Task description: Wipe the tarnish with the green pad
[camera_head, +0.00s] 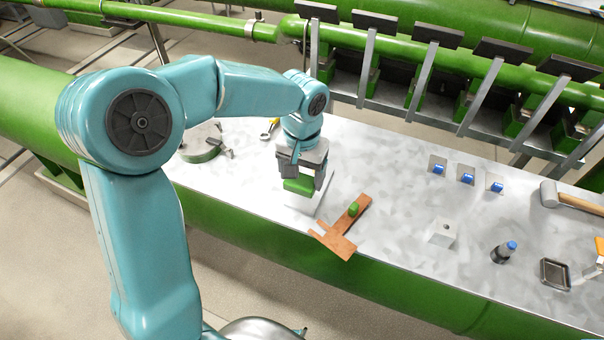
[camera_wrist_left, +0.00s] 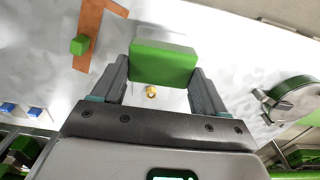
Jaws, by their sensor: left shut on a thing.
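My left gripper (camera_head: 301,181) is shut on the green pad (camera_head: 298,187), holding it above a pale square plate (camera_head: 306,205) on the metal bench. In the left wrist view the green pad (camera_wrist_left: 163,62) sits between the two fingers and hides part of the plate. A small brownish-gold spot (camera_wrist_left: 151,92) shows beside the pad there; I cannot tell for sure that it is the tarnish. Whether the pad touches the plate is unclear. My right gripper is not in view.
A T-shaped copper-brown piece (camera_head: 337,240) with a small green block (camera_head: 353,209) lies just right of the plate. A round green object (camera_head: 201,150) stands to the left. Blue-topped items, a dark bottle (camera_head: 503,252), a small tray (camera_head: 555,273) and a hammer (camera_head: 572,199) are farther right.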

